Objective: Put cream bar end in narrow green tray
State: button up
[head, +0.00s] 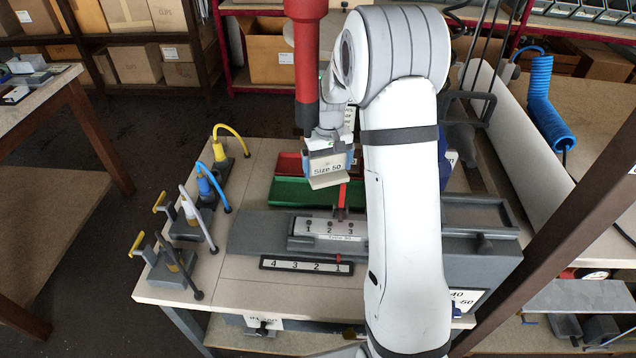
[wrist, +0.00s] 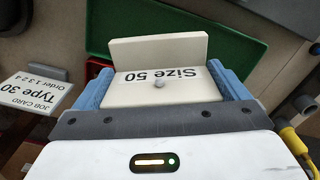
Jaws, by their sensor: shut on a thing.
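My gripper (head: 328,166) is shut on the cream bar end (head: 327,180), a pale L-shaped piece with a "Size 50" label. In the wrist view the bar end (wrist: 160,48) sits between the blue fingers of my gripper (wrist: 162,86), its upright flange at the far side. The green tray (head: 288,192) lies on the bench below and behind the held piece, and the piece overlaps it in the head view. The green tray also shows beyond the bar end in the wrist view (wrist: 236,50). My arm hides the tray's right part.
A red tray (head: 289,163) lies behind the green one. A grey fixture (head: 262,232) with a numbered block (head: 326,228) and a dark numbered strip (head: 305,265) stand in front. Several clamps (head: 168,262) line the bench's left side. A job card (wrist: 32,92) shows in the wrist view.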

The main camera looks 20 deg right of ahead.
aim_at(327, 173)
notch_tip(327, 173, down, 6)
dwell(0.4)
jog(key=shift+s, duration=0.1)
jog(key=shift+f, duration=0.25)
jog(key=o, duration=0.8)
jog(key=shift+r, duration=0.1)
jog(key=shift+r, duration=0.1)
